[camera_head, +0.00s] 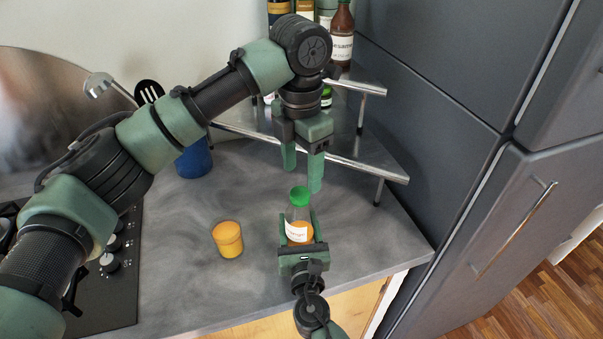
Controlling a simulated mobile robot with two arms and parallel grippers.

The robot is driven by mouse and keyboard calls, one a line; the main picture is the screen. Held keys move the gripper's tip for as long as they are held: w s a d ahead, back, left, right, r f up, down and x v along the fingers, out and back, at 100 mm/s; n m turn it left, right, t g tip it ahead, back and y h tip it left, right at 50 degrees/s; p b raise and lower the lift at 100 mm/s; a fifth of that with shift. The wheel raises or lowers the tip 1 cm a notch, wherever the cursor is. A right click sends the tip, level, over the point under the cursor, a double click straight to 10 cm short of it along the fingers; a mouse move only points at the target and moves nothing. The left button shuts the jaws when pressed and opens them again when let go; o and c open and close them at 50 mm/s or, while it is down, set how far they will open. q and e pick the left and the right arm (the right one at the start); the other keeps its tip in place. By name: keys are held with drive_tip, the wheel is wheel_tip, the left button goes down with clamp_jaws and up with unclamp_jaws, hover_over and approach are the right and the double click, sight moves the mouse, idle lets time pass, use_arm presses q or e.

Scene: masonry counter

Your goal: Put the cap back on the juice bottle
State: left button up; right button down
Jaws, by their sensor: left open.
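The juice bottle (299,229) stands upright near the counter's front edge, with orange juice and a white label. A green cap (300,196) sits on top of its neck; whether it is screwed tight cannot be told. My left gripper (302,176) points down just above the cap, open and empty, its two green fingers apart. My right gripper (300,227) comes in from the front edge, with a finger on each side of the bottle body, closed against it. Part of the bottle's lower body is hidden by the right gripper.
A glass of orange juice (228,239) stands left of the bottle. A metal corner shelf (345,155) with bottles stands behind. A blue utensil holder (194,160) is at the back left, and a stove (110,290) at the left. A grey cabinet (480,240) borders the right.

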use_arm(q)
drive_tip(key=shift+c, duration=0.3)
drive_tip(key=n, duration=0.5)
drive_tip(key=shift+r, duration=0.2)
drive_tip(key=n, duration=0.7)
drive_tip(key=shift+r, duration=0.3)
drive_tip(key=n, duration=0.6)
drive_tip(key=shift+r+n, duration=0.2)
drive_tip(key=shift+n, duration=0.1)
drive_tip(key=n, duration=0.4)
drive_tip(key=shift+r, duration=0.15)
drive_tip(key=n, duration=0.7)
drive_tip(key=shift+s+r, duration=0.1)
drive_tip(key=shift+r, duration=0.15)
drive_tip(key=n, duration=0.4)
drive_tip(key=shift+r+n, duration=0.15)
drive_tip(key=shift+n, duration=0.15)
drive_tip(key=n, duration=0.6)
drive_tip(key=shift+a+r, duration=0.15)
drive_tip(key=shift+r, duration=0.05)
drive_tip(key=n, duration=0.5)
drive_tip(key=shift+r+n, duration=0.15)
drive_tip(key=shift+n, duration=0.15)
